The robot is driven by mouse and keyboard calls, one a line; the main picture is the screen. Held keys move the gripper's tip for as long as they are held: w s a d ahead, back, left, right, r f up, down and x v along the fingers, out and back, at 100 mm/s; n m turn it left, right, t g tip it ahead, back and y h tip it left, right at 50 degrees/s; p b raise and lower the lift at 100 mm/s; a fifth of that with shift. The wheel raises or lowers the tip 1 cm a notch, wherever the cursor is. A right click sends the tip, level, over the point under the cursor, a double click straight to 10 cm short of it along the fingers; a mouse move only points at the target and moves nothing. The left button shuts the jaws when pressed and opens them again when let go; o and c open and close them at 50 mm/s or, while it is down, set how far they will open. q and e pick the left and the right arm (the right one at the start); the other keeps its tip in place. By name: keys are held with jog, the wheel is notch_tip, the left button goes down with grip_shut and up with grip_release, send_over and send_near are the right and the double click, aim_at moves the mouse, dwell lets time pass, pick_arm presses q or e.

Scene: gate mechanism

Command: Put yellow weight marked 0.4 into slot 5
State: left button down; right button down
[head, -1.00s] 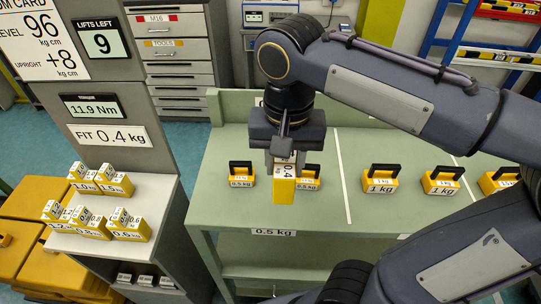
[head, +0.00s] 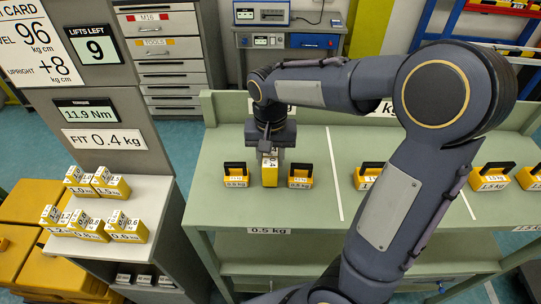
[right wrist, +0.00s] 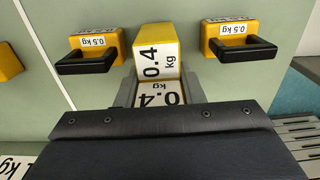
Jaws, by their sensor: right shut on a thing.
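The yellow weight marked 0.4 kg (head: 270,175) is in my right gripper (head: 270,153), over the green table. It looks upright, between two black-handled 0.5 kg weights; I cannot tell whether its base touches the tabletop. In the right wrist view the weight (right wrist: 155,50) shows beyond the dark gripper body, its white 0.4 kg label facing me. My right gripper is shut on it, its fingertips partly hidden. No slot marked 5 can be made out. My left gripper is not in view.
A 0.5 kg weight (head: 235,180) stands to the left and another (head: 300,182) to the right, both close. More handled weights (head: 490,180) stand farther right. A grey stand (head: 125,260) with several yellow weights is at left. The green table (head: 225,210) is clear in front.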

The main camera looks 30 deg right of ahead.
jog(key=shift+f, duration=0.2)
jog(key=shift+f, duration=0.2)
jog(key=c, duration=1)
grip_release()
jog(key=shift+o, duration=0.2)
jog(key=shift+r, duration=0.15)
